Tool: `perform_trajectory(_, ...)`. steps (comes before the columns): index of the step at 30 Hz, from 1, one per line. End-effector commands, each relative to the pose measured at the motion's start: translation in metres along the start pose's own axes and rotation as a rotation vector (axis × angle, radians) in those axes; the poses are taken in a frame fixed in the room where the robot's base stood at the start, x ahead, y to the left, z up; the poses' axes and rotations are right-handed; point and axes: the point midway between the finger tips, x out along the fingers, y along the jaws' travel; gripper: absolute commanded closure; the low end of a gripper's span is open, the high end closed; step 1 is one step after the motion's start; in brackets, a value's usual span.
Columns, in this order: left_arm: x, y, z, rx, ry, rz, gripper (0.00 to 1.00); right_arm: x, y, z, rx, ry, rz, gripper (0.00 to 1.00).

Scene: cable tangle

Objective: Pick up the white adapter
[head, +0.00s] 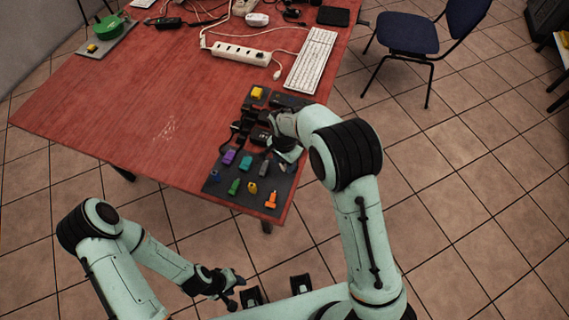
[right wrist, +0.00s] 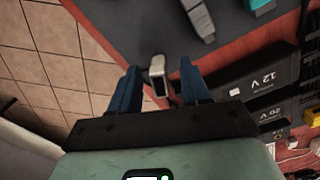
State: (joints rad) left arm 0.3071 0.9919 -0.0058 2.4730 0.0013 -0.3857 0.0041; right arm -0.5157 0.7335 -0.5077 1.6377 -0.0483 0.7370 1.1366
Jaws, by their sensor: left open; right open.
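The white adapter (right wrist: 157,66) is a small pale block with a dark end, lying at the edge of the dark mat (right wrist: 120,25). In the right wrist view it shows between the two blue fingertips of my right gripper (right wrist: 159,80), which is open, with a gap on either side. I cannot tell how far above it the fingers are. In the head view my right gripper (head: 287,153) hangs over the mat's right side and mostly hides the adapter. My left gripper (head: 236,289) is open and empty, off the table near my base.
A grey adapter (head: 264,168) and a teal one (head: 246,162) lie to the left on the mat, with purple, green and orange ones around. Black power bricks (right wrist: 265,80) stand close to the right gripper. A power strip (head: 240,53) and keyboard (head: 312,60) lie further back.

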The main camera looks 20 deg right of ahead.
Motion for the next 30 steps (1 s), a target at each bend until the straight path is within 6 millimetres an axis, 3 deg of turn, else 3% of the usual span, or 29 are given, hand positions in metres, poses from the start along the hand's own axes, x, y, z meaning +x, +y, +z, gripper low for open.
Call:
perform_trajectory(5,0.000,0.000,0.000,0.000,0.000,0.000,0.57,0.000,0.000,0.000,0.000,0.000,0.000,0.53)
perform_trajectory(9,0.000,0.000,0.000,0.000,0.000,0.000,0.57,0.000,0.000,0.000,0.000,0.000,0.000,0.95)
perform_trajectory(10,0.000,0.000,0.000,0.000,0.000,0.000,0.57,0.000,0.000,0.000,0.000,0.000,0.000,1.00)
perform_trajectory(22,-0.001,0.000,0.000,0.000,0.001,0.000,0.57,-0.008,-0.001,-0.001,-0.001,0.001,-0.003,1.00)
perform_trajectory(26,-0.003,0.001,-0.001,0.001,0.002,0.001,0.57,-0.030,-0.001,-0.001,-0.001,0.003,-0.006,1.00)
perform_trajectory(30,-0.007,0.003,-0.003,0.002,0.004,0.001,0.57,-0.068,-0.002,0.000,-0.002,0.002,-0.008,1.00)
